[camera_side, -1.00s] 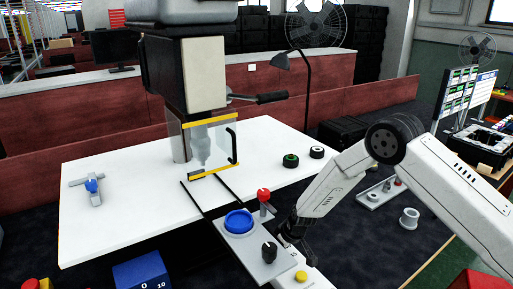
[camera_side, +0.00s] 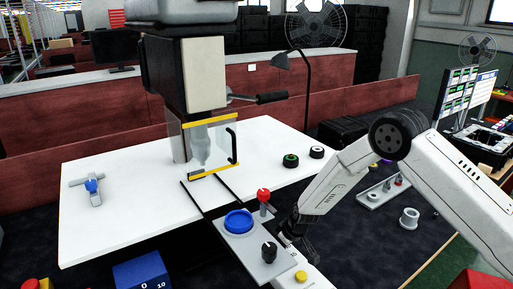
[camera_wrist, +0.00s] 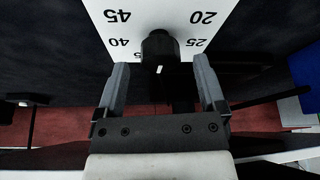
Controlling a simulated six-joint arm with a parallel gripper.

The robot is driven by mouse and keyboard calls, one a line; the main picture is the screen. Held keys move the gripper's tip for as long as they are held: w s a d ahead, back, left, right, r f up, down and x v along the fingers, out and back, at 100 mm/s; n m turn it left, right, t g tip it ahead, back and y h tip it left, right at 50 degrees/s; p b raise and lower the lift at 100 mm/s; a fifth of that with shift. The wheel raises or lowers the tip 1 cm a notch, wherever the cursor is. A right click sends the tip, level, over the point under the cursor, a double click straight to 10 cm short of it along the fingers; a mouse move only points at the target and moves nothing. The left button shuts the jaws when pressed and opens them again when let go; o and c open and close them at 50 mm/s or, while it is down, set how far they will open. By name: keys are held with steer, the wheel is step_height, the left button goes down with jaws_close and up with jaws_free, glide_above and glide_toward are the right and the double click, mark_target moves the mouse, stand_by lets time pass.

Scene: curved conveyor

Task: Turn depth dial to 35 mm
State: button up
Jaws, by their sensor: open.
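In the wrist view a black dial knob (camera_wrist: 160,45) stands on a white scale plate (camera_wrist: 125,22). A small light mark shows at the knob's lower edge. The numbers 45 and 40 show on the left and 20 and 25 on the right, upside down. My gripper (camera_wrist: 162,75) is open, with one finger on each side of the knob and a gap to both.
A blue numbered box (camera_side: 142,271) lies front left.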

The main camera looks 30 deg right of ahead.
steer(key=v, duration=0.6)
steer(key=shift+r, duration=0.3)
steer(key=shift+s+d, duration=0.15)
steer(key=shift+w+d+n+g+y, duration=0.15)
steer(key=shift+d+n+g+y, duration=0.15)
steer(key=shift+n, duration=0.7)
steer(key=shift+w+d+n+g+y, duration=0.15)
steer(key=shift+n+y, duration=0.3)
steer(key=shift+n, duration=0.55)
steer(key=shift+w+d+n+g+y, duration=0.15)
steer(key=shift+d+n+y, duration=0.2)
steer(key=shift+n, duration=0.65)
steer(key=shift+w+a+f, duration=0.1)
steer(key=shift+f, duration=0.1)
steer(key=shift+x, duration=3.7)
steer(key=shift+c, duration=0.3)
